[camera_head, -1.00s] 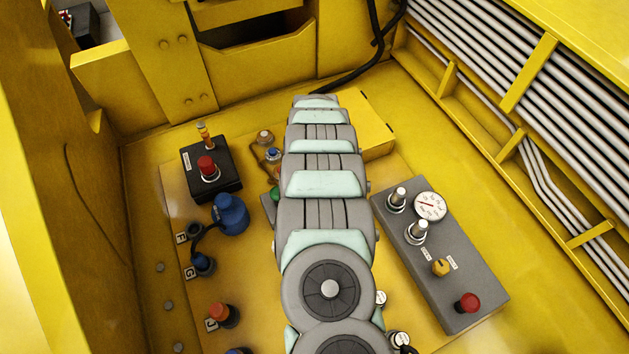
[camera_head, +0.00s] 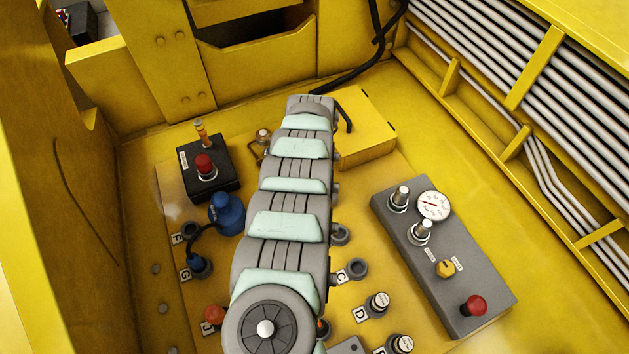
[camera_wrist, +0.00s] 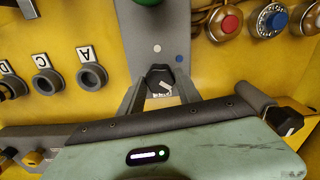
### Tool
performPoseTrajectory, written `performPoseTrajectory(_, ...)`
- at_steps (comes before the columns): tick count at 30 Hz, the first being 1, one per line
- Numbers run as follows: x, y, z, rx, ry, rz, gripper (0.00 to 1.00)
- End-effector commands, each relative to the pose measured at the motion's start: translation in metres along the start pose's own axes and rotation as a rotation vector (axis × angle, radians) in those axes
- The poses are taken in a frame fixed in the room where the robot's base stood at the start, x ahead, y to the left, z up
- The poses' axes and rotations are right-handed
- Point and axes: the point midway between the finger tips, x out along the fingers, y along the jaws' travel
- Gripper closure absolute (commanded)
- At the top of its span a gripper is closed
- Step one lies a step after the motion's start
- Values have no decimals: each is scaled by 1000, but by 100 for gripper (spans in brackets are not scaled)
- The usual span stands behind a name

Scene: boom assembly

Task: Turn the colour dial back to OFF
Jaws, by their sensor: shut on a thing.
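The colour dial (camera_wrist: 161,76) is a black knob with a white mark, on a grey panel (camera_wrist: 140,42) in the wrist view. A white dot and a blue dot show on the panel just beyond it. My gripper (camera_wrist: 161,92) has one finger on each side of the knob and is shut on it. The lower part of the panel is hidden behind my wrist, and I cannot read an OFF label. In the head view my own arm covers the dial and the gripper.
A green button (camera_wrist: 148,2) sits farther along the panel. Red (camera_wrist: 225,23) and blue (camera_wrist: 272,21) knobs are at upper right; sockets (camera_wrist: 92,77) are at left. In the head view, a grey box (camera_head: 440,262) with gauge and switches stands right, a black red-button box (camera_head: 208,170) left.

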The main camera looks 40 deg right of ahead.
Motion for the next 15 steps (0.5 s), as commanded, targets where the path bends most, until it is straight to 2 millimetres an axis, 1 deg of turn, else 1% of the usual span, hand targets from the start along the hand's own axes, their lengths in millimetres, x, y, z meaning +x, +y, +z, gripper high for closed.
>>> performPoseTrajectory(1, 4, -1, 0, 42, 3, -3, 100)
performPoseTrajectory(15, 5, -1, 0, 485, 0, -2, 100)
